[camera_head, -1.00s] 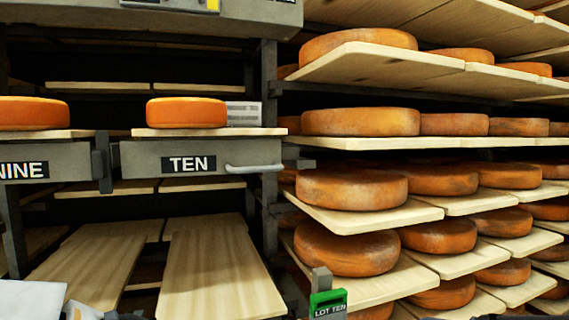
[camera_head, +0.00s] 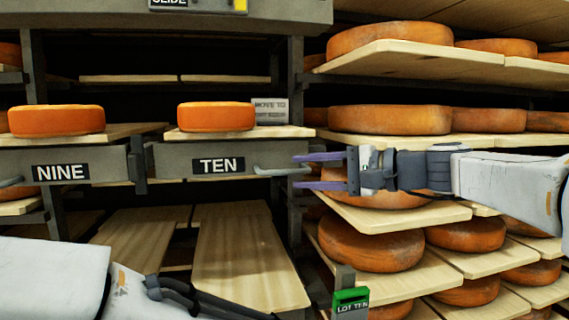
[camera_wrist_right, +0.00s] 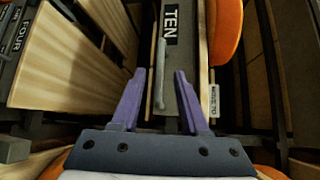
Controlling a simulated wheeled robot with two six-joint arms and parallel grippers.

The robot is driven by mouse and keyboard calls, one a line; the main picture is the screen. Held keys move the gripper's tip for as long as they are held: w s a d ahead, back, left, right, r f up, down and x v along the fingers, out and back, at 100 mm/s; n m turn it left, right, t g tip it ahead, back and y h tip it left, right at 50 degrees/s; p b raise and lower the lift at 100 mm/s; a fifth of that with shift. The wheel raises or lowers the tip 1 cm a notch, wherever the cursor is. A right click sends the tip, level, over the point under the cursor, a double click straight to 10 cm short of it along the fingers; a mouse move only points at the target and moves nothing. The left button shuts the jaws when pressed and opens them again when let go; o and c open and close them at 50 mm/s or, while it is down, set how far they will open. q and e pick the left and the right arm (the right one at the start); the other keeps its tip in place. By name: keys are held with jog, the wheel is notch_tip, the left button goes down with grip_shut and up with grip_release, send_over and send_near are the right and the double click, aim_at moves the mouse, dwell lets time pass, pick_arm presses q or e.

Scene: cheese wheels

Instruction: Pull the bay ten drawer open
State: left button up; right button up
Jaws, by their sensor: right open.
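The bay ten drawer (camera_head: 180,160) is a grey-fronted drawer with a black TEN label (camera_head: 218,165) and a light bar handle (camera_head: 285,171) at its right end. An orange cheese wheel (camera_head: 216,117) sits on its board. My right gripper (camera_head: 298,172) is open with purple fingers, its tips by the handle's right end in the head view. In the right wrist view the handle (camera_wrist_right: 160,75) shows between the two open fingers, lying lengthwise; I cannot tell whether they touch it.
The bay nine drawer (camera_head: 105,165) with its cheese wheel (camera_head: 57,121) is at left. A dark upright post (camera_head: 295,80) stands right of drawer ten. Racks of cheese wheels (camera_head: 390,119) fill the right. A green LOT TEN tag (camera_head: 351,298) is low centre. Lower boards (camera_head: 245,260) are bare.

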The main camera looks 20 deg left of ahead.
aim_at(288, 172)
jog(key=p+x, duration=0.1)
jog(key=x, duration=0.3)
jog(key=shift+r+p, duration=0.1)
jog(key=shift+p, duration=0.2)
jog(key=shift+w+a, duration=0.1)
jog(key=shift+a, duration=0.4)
grip_shut()
jog(key=shift+f, duration=0.25)
dwell(0.5)
